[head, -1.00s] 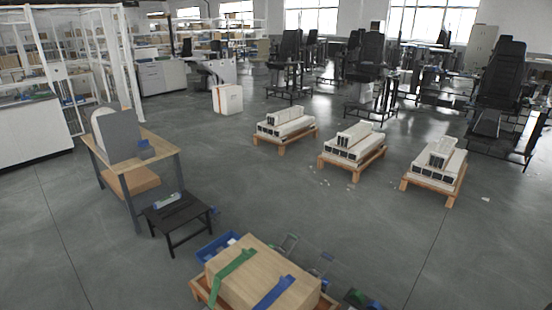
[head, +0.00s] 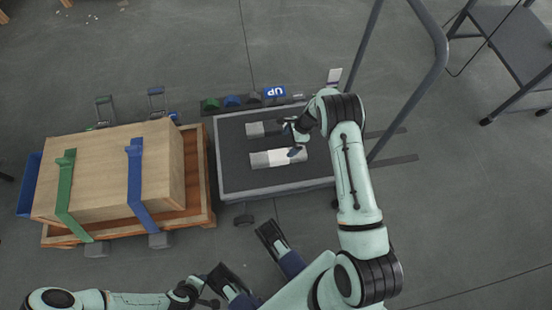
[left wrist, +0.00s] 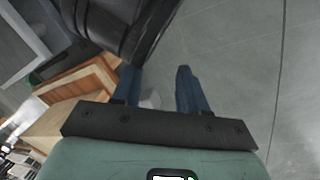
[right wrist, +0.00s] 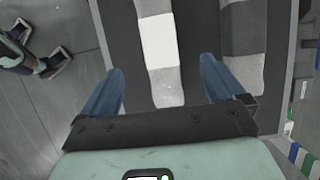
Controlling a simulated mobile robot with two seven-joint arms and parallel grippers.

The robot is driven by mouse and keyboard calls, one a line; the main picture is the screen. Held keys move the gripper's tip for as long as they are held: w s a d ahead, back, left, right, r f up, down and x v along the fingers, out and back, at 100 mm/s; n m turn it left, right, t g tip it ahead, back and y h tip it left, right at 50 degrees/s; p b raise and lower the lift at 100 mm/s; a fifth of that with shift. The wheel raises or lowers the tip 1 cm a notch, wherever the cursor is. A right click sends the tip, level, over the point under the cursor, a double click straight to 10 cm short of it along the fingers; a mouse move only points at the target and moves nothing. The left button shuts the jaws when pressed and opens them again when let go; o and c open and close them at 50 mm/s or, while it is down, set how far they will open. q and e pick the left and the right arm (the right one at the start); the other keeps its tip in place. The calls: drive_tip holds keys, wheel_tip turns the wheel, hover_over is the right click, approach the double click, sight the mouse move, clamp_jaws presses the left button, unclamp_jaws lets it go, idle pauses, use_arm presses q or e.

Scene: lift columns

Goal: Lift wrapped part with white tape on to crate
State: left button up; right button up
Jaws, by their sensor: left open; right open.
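The wrapped part with white tape (head: 278,158) lies flat on a dark cart deck (head: 236,178). It also shows in the right wrist view (right wrist: 158,40), its near end between my fingers. My right gripper (head: 292,138) is open and empty above it; in the right wrist view (right wrist: 157,72) the fingers straddle its end without visible contact. The wooden crate (head: 112,160), with green and blue straps, stands left of the cart. My left gripper (left wrist: 157,75) is open and empty, low in the head view; its fingertips cannot be made out there.
A second wrapped part, with dark tape (head: 265,129), lies parallel behind the first. The cart's grey handle (head: 422,85) rises at its right. A blue bin (head: 28,185) is left of the crate.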

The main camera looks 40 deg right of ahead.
sight(278, 155)
drive_tip(key=b+x, duration=0.2)
drive_tip(key=x, duration=0.6)
drive_tip(key=shift+a+f, duration=0.15)
drive_tip(key=b+x, duration=0.1)
drive_tip(key=x, duration=0.2)
drive_tip(key=shift+a+f+b, duration=0.15)
drive_tip(key=shift+f+b, duration=0.2)
drive_tip(key=shift+b, duration=0.05)
drive_tip(key=shift+w+a+f, duration=0.15)
drive_tip(key=shift+f, duration=0.25)
drive_tip(key=c, duration=1.3)
drive_tip(key=shift+c, duration=1.1)
use_arm(q)
drive_tip(key=s+a+f+g, duration=0.1)
drive_tip(key=s+f+g, duration=0.2)
drive_tip(key=s+f, duration=0.2)
drive_tip(key=s, duration=0.3)
drive_tip(key=shift+s+n, duration=0.2)
drive_tip(key=shift+n, duration=0.1)
use_arm(e)
drive_tip(key=shift+r, duration=0.15)
